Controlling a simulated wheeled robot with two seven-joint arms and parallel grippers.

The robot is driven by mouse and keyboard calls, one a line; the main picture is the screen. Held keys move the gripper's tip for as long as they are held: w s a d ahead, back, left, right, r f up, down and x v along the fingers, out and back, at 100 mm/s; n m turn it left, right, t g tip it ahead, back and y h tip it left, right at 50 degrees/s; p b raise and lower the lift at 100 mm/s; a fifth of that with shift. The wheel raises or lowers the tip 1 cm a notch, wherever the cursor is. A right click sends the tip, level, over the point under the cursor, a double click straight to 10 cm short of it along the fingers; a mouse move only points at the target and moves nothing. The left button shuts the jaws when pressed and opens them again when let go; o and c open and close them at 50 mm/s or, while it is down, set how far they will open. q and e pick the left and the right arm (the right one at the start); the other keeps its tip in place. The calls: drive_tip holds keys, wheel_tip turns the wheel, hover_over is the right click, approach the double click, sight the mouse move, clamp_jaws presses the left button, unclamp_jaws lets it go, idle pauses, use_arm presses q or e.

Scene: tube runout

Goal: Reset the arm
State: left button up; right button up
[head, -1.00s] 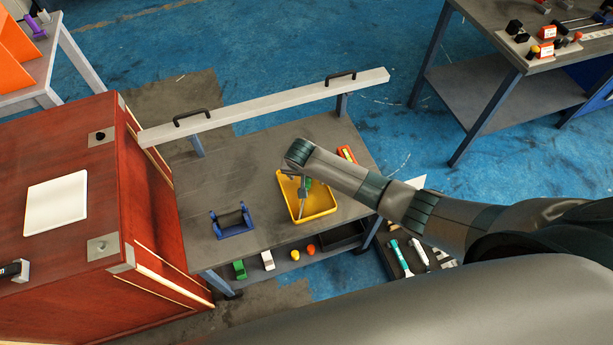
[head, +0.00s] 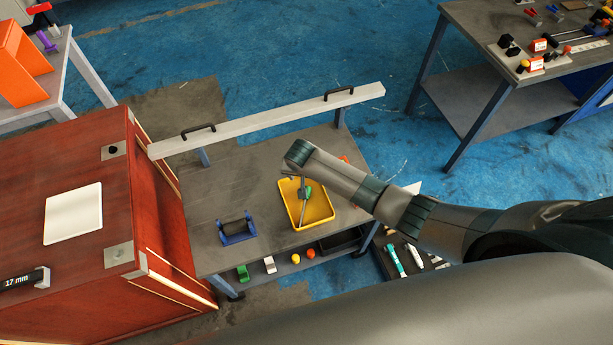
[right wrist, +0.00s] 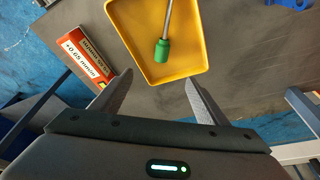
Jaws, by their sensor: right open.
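My right arm comes in from the right in the head view and ends over the workbench. My right gripper (right wrist: 162,95) shows in the right wrist view with its two fingers spread and nothing between them. The yellow tray (right wrist: 197,45) lies on the bench just beyond the fingertips, and it also shows in the head view (head: 325,207). A green-handled tool (right wrist: 162,50) with a thin metal shaft lies in the tray, apart from the fingers. In the head view the right gripper's fingers are mostly hidden by the wrist. My left gripper is not in view.
An orange and white box (right wrist: 85,57) lies beside the tray. A blue cradle with a dark roller (head: 236,228) stands left of the tray. A white bar with two black handles (head: 270,118) runs along the bench's back. A red wooden cabinet (head: 75,165) stands at the left.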

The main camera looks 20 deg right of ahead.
idle(0.6)
drive_tip(key=s+a+r+n+y, duration=0.1)
drive_tip(key=s+a+r+n, duration=0.1)
drive_tip(key=s, duration=0.6)
drive_tip(key=s+a+r+n+y, duration=0.1)
drive_tip(key=s+a+r+n, duration=0.15)
drive_tip(key=s, duration=0.45)
drive_tip(key=s+d+r+n, duration=0.2)
drive_tip(key=s+d+r, duration=0.35)
drive_tip(key=s, duration=0.35)
drive_tip(key=s+d+r+n, duration=0.1)
drive_tip(key=s+d+r, duration=0.4)
drive_tip(key=s, duration=0.4)
wheel_tip(320, 180, down, 34)
drive_tip(key=s+a+b, duration=0.1)
drive_tip(key=b, duration=0.6)
drive_tip(key=s+d+f+g+b, duration=0.1)
drive_tip(key=s+f+b, duration=0.2)
drive_tip(key=s+f, duration=0.6)
drive_tip(key=s+d+f+g+b, duration=0.1)
drive_tip(key=s+f+b, duration=0.3)
drive_tip(key=s+f, duration=0.5)
wheel_tip(320, 180, down, 7)
drive_tip(key=shift+s+d+r, duration=0.15)
drive_tip(key=shift+d+r, duration=0.05)
drive_tip(key=shift+d, duration=0.4)
